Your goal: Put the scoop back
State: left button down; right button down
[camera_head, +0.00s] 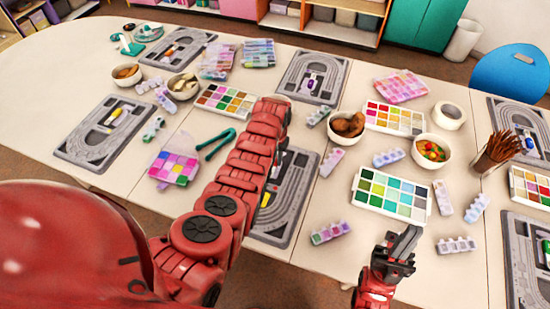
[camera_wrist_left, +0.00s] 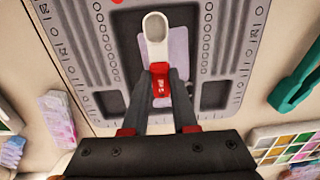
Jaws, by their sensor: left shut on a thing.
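A small scoop (camera_wrist_left: 155,28) with a white bowl and red handle is gripped between the dark fingers of my left gripper (camera_wrist_left: 162,84) in the left wrist view. It lies over the middle of a grey patterned board (camera_wrist_left: 90,70), above a pale lilac patch (camera_wrist_left: 180,50) flanked by dark recesses. I cannot tell whether the scoop touches the board. In the head view this board (camera_head: 275,232) is partly hidden behind my left arm, which also hides most of the left gripper. My right gripper (camera_head: 404,242) is above the front table edge, apart from the boards; its finger gap is unclear.
Other grey boards (camera_head: 72,150) lie around the table. A paint palette (camera_head: 390,193), a bowl of beads (camera_head: 431,150) and a bowl of brown pieces (camera_head: 346,126) stand right of the left arm. Green tongs (camera_head: 215,144) lie to its left. Several bead boxes (camera_head: 330,233) are scattered about.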

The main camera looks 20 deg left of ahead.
pick_arm(q)
jog(key=shift+f+b, duration=0.5)
jog(key=shift+f, duration=0.1)
jog(key=c, duration=0.7)
grip_release()
jog(key=shift+r, duration=0.1)
